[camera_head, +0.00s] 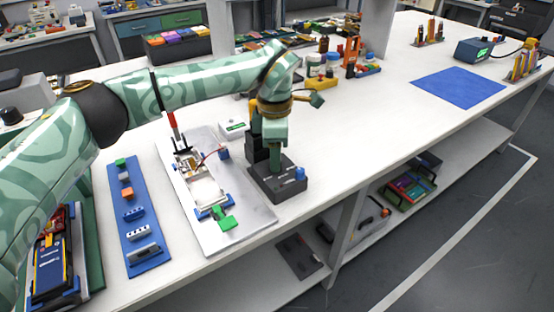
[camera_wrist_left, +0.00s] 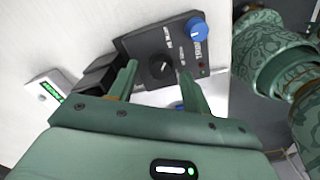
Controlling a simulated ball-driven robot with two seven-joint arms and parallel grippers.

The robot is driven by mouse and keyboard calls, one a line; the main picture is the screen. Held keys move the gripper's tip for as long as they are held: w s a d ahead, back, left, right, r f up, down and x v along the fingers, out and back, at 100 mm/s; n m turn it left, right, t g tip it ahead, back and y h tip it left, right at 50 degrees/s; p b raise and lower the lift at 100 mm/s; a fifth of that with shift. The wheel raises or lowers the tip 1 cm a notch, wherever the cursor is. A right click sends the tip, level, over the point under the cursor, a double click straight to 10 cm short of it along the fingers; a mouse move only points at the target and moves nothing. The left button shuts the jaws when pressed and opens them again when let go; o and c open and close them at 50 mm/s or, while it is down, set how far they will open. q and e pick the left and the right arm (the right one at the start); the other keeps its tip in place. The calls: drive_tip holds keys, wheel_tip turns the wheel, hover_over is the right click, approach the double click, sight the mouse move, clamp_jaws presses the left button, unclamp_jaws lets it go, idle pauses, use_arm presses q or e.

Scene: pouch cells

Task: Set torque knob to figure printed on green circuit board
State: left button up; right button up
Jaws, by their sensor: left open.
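A dark control box (camera_head: 270,190) stands on the white bench, right of the pale tray. Its blue knob (camera_head: 299,173) shows at the box's right side. In the left wrist view the box has this blue knob (camera_wrist_left: 196,29) and a black knob (camera_wrist_left: 161,66); the lettering beside the blue knob seems to start with "TOR", but is blurred. My left gripper (camera_head: 272,152) points down above the box. Its two fingers (camera_wrist_left: 158,80) are apart, near the black knob, with nothing held. I cannot make out a green circuit board or a printed figure. My right gripper is out of view.
The pale tray (camera_head: 238,232) holds a frame with green and blue clamps (camera_head: 222,220). A blue strip (camera_head: 148,262) with small parts lies left of it. A white device with a green display (camera_head: 233,128) stands behind the box. The bench is clear toward the blue mat (camera_head: 458,88).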

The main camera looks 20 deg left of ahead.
use_arm(q)
drive_tip(key=shift+f, duration=0.75)
drive_tip(key=c, duration=1)
drive_tip(key=shift+r, duration=0.1)
